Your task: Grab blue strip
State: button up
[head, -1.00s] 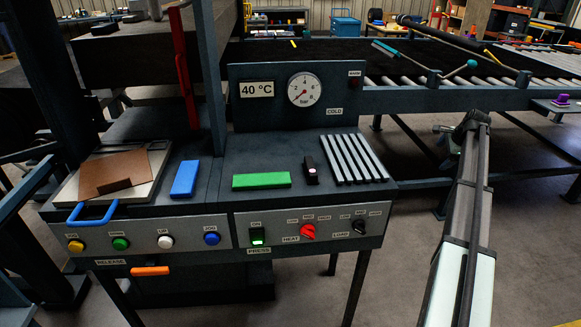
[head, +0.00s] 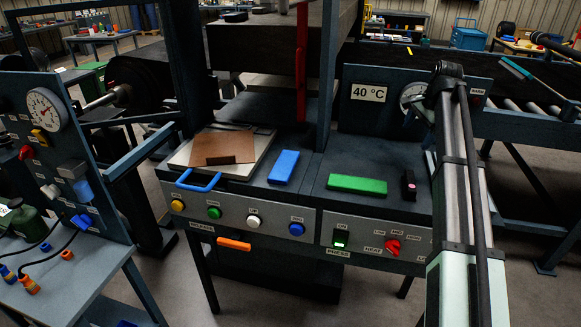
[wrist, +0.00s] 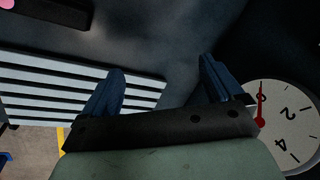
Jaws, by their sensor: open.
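The blue strip (head: 284,167) lies flat on the dark press bench in the head view, between the brown sheet on its tray and the green strip (head: 357,185). In the wrist view my gripper (wrist: 162,80) shows two blue fingers set apart, with nothing between them. It hangs over the bench near the grey ribbed rack (wrist: 75,88) and the pressure gauge (wrist: 283,115). The gripper's fingers do not show in the head view, where my arm stands at the right. The blue strip is not in the wrist view.
The brown sheet (head: 222,147) lies on a pale tray with a blue handle (head: 198,182). A black block with a pink top (head: 409,185) stands right of the green strip. A red lever (head: 302,65) and upright posts rise behind the blue strip. Buttons line the front panel.

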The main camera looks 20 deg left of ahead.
jog(key=s+a+r+n+g, duration=0.1)
jog(key=s+a+n, duration=0.25)
jog(key=a, duration=0.85)
jog(key=s+a+r+n+g, duration=0.1)
jog(key=s+a+n, duration=0.3)
jog(key=a, duration=0.8)
notch_tip(320, 180, up, 2)
jog(key=n+h, duration=0.1)
jog(key=n, duration=0.3)
send_over(278, 177)
jog(key=shift+g, duration=0.4)
notch_tip(278, 177, down, 13)
jog(key=shift+f, duration=0.2)
jog(key=shift+w, duration=0.1)
jog(key=c, duration=1.3)
notch_tip(278, 177, up, 10)
jog(key=shift+r, duration=0.1)
